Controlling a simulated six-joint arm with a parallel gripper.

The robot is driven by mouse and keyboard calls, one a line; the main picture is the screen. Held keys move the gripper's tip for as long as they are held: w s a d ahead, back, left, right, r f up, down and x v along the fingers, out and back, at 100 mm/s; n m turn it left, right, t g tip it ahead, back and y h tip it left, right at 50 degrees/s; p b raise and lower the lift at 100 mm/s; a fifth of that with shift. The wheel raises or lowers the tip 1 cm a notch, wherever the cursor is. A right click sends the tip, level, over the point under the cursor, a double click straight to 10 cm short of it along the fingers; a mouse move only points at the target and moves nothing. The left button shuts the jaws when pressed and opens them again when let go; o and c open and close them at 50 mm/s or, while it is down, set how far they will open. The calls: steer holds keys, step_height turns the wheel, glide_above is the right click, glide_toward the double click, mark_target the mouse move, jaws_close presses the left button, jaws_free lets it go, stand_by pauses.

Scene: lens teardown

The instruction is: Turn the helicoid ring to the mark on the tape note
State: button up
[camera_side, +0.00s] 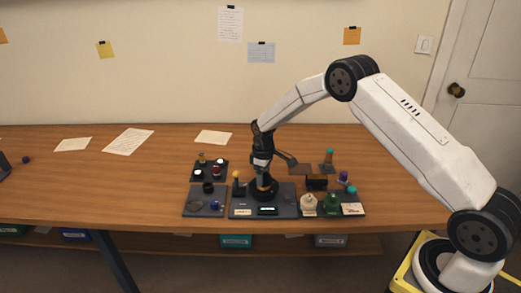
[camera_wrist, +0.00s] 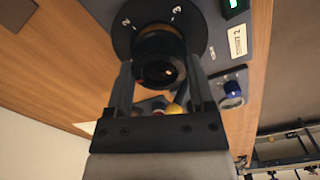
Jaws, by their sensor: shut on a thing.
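My gripper (camera_wrist: 160,72) is shut on the helicoid ring (camera_wrist: 158,46), with one finger on each side of the dark, round lens body. The lens stands on a black dial plate (camera_wrist: 115,38) with white numerals; a 2 and a 3 show past the ring. A small white tape note (camera_wrist: 236,40) with dark writing lies on the grey mat beside the dial; I cannot read all of it. In the side view my gripper (camera_side: 263,180) points down over the black dial base (camera_side: 264,196), and the note (camera_side: 243,212) lies in front of it. Any pointer on the ring is hidden.
A small display (camera_side: 267,211) lies right of the note. A blue knob (camera_wrist: 232,92) sits on a neighbouring mat. Glass jars (camera_side: 309,205) stand close on the right, and a tray of small parts (camera_side: 210,170) at the left. The table's left part is mostly clear.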

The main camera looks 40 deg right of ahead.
steer(key=m, duration=0.6)
steer(key=shift+d+m, duration=0.1)
steer(key=shift+m, duration=0.2)
steer(key=m, duration=0.6)
stand_by(0.3)
steer(key=o, duration=1.2)
steer(key=shift+r, duration=0.1)
steer(key=shift+r, duration=3.8)
